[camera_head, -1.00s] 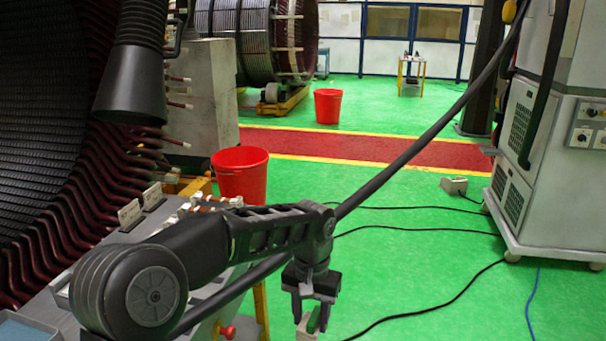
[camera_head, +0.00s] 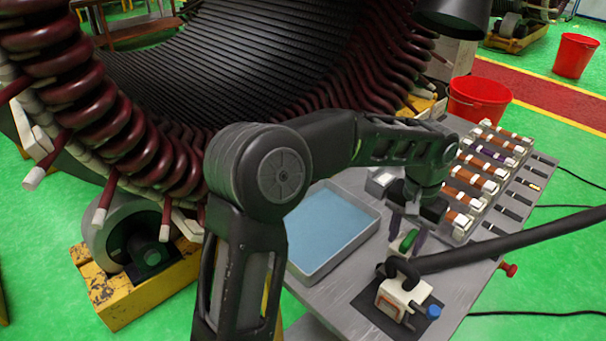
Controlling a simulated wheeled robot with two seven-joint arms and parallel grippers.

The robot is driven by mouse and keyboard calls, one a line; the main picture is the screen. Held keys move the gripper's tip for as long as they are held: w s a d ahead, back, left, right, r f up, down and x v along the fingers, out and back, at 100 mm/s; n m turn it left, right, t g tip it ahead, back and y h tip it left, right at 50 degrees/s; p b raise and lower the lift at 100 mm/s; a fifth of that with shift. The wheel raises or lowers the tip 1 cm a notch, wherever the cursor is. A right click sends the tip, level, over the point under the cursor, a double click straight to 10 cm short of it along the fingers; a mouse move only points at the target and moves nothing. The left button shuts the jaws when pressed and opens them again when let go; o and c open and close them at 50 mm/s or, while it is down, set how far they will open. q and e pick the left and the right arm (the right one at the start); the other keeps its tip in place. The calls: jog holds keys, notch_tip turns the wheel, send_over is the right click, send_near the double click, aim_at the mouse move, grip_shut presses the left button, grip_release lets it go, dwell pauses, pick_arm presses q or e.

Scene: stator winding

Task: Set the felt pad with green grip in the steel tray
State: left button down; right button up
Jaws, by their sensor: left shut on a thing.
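The felt pad with green grip (camera_head: 406,241) is between the fingers of my left gripper (camera_head: 406,236), which is shut on its green grip. Its lower part is partly hidden and hard to make out. The steel tray (camera_head: 306,277), shallow and grey with a blue bottom, lies on the workbench to the left of the gripper. The pad is to the right of the tray's right wall, not over its blue bottom. My left arm crosses in front of the tray's far left part. My right gripper is not in view.
A white device (camera_head: 402,300) with a blue knob and thick black hose stands just in front of the gripper. A rack of copper-coloured coils (camera_head: 488,170) is at the right. A small grey box (camera_head: 381,180) is behind. The large stator (camera_head: 230,75) borders the bench's back left.

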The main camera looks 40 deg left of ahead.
pick_arm(q)
jog(key=shift+d, duration=0.1)
jog(key=s+a+r+p, duration=0.1)
jog(key=a+r+p, duration=0.1)
jog(key=a, duration=0.4)
jog(key=s+a+r+p, duration=0.2)
jog(key=a+p, duration=0.2)
jog(key=a, duration=0.3)
jog(key=s+a+r+m+p, duration=0.1)
jog(key=s+a+r+p, duration=0.1)
jog(key=a+p, duration=0.2)
jog(key=a, duration=0.3)
jog(key=shift+r, duration=0.4)
jog(key=shift+s+a+f, duration=0.1)
notch_tip(320, 180, down, 4)
jog(key=b, duration=0.3)
jog(key=shift+f, duration=0.1)
